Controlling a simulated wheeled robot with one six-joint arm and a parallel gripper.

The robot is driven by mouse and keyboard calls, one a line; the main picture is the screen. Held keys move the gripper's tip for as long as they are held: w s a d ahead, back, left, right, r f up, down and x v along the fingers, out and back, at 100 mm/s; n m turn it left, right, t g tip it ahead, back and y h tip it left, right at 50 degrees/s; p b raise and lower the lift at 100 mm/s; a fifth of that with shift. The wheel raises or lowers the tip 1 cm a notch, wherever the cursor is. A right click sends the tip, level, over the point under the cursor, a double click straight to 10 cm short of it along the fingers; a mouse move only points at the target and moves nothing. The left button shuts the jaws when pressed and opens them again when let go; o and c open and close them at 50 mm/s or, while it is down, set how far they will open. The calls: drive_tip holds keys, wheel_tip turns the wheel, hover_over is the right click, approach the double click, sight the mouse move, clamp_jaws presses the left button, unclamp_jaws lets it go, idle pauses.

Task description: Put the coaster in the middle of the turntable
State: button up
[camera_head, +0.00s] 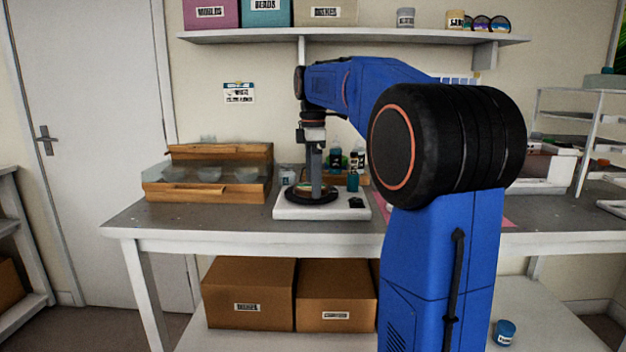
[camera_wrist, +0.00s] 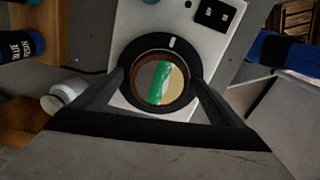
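The coaster (camera_wrist: 177,86) is a round piece with a brown rim and a green and tan face. In the wrist view it appears roughly centred on the turntable's black disc (camera_wrist: 126,62), which has a white mark near its edge. The disc sits on a white base (camera_head: 290,211) on the bench. My gripper (camera_head: 316,192) points down over the disc. In the wrist view my gripper (camera_wrist: 161,82) has its fingers spread on both sides of the coaster, with visible gaps to its rim. The coaster is barely visible in the head view.
A wooden-framed case (camera_head: 205,190) with clear bowls stands left of the turntable. Bottles (camera_head: 353,180) stand close behind it on the right, and a small white jar (camera_head: 287,176) at the left. A dark switch panel (camera_head: 356,203) sits on the base's right. The front bench strip is clear.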

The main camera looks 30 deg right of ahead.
wheel_tip(320, 180, up, 12)
idle(0.7)
idle(0.5)
